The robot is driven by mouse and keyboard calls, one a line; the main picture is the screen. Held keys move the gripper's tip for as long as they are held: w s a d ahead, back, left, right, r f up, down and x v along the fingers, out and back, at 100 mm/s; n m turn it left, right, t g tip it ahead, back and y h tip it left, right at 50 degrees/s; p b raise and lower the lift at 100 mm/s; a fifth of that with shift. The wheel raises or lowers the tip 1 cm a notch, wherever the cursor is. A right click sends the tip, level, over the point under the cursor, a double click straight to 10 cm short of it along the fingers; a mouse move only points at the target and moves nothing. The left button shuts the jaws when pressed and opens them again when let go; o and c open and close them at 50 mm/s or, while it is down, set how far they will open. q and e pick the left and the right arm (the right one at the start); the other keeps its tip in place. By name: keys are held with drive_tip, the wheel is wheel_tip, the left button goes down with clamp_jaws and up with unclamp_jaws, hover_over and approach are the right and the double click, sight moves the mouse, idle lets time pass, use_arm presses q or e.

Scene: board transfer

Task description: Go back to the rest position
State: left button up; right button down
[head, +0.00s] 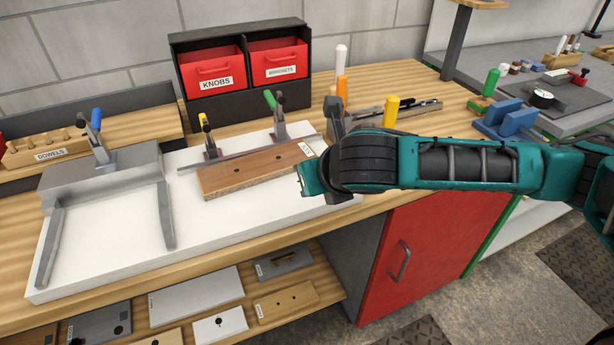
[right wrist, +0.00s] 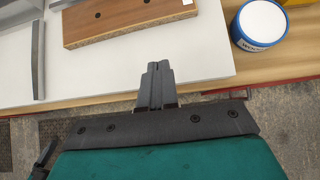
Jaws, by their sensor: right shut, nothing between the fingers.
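My right arm comes in from the right in the head view, and its gripper end (head: 318,178) hangs over the right end of the white board (head: 110,257). In the right wrist view my right gripper (right wrist: 157,70) is shut with nothing in it, its fingertips over the white board's front edge. A brown wooden board (head: 240,184) with dark holes lies on the white board, against a metal bar with clamps; it also shows in the right wrist view (right wrist: 120,20), apart from the fingers. My left gripper is not in view.
A grey fixture with a blue-handled clamp (head: 96,125) stands at left. A black rack with red bins (head: 213,74) stands at the back. A round blue-rimmed container (right wrist: 259,24) is right of the fingers. A shelf below holds several plates. The red cabinet (head: 435,245) is under the bench.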

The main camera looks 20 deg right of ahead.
drive_tip(key=shift+v, duration=1)
drive_tip(key=s+a+f+m+g+y, duration=0.1)
drive_tip(key=s+a+f+m+y, duration=0.4)
drive_tip(key=m, duration=1)
drive_tip(key=s+d+f+m+g+h, duration=0.25)
drive_tip(key=s+d+f+m, duration=0.2)
drive_tip(key=s+m, duration=0.45)
drive_tip(key=s+d+f+m+g+h, duration=0.25)
drive_tip(key=s+f+m, duration=0.45)
drive_tip(key=m, duration=0.4)
drive_tip(key=w+a+f+n+t+y, duration=0.1)
drive_tip(key=w+a+f+t, duration=0.1)
drive_tip(key=w+f+t, duration=0.5)
drive_tip(key=shift+a+f+t+y, duration=0.2)
drive_tip(key=shift+f+t+y, duration=0.1)
drive_tip(key=shift+f+t, duration=0.1)
